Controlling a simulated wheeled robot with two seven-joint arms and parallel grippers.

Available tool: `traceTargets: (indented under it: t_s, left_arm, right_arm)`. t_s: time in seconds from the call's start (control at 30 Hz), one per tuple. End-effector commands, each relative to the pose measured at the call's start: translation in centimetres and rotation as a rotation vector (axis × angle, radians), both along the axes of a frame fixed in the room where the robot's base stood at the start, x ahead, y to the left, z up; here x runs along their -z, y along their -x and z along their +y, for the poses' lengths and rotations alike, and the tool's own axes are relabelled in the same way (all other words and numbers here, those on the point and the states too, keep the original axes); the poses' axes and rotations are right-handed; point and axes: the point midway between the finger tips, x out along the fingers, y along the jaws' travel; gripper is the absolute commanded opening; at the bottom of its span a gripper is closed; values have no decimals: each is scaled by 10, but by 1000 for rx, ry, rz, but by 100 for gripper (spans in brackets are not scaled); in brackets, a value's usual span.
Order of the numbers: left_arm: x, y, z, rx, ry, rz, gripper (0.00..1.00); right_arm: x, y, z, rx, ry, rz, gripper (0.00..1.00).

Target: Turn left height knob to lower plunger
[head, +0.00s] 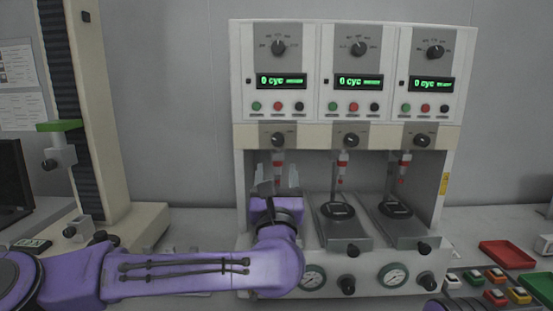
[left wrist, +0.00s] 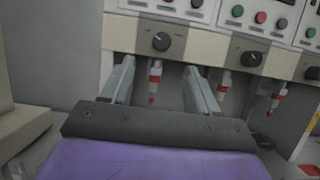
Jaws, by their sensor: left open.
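The test machine (head: 240,90) has three stations side by side. The left height knob (head: 278,140) is a black round knob on a grey plate above the left bay; it also shows in the left wrist view (left wrist: 161,41). Below it hangs the left plunger (head: 279,165), white with red bands; in the left wrist view (left wrist: 154,80) it appears between my fingers. My left gripper (head: 278,177) is open and empty, in front of the left bay and below the knob, apart from it. It hides the left station's base. My right gripper is not in view.
The middle knob (head: 351,140) and right knob (head: 422,140) sit in the same row. Dials and lower knobs line the machine's front edge. A column stand (head: 95,120) is at the left; a red tray (head: 507,254) and coloured switches (head: 495,276) are at the right.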

Motion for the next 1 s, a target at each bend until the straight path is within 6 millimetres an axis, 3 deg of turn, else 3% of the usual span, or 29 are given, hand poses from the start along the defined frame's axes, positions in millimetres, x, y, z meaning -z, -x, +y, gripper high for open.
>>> traceTargets:
  t_s: [0.17,0.5,0.67,0.9,1.0]
  left_arm:
    - [-11,-19,-1,11,23,4,60]
    - [-37,-84,-2,11,18,5,60]
    - [-39,-96,-1,12,18,5,60]
    - [-38,-97,-1,12,17,5,60]
    - [-38,-97,-1,12,17,5,27]
  right_arm:
    - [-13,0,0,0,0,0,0]
    - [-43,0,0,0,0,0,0]
    - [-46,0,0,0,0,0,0]
    - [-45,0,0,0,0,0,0]
    - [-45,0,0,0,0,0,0]
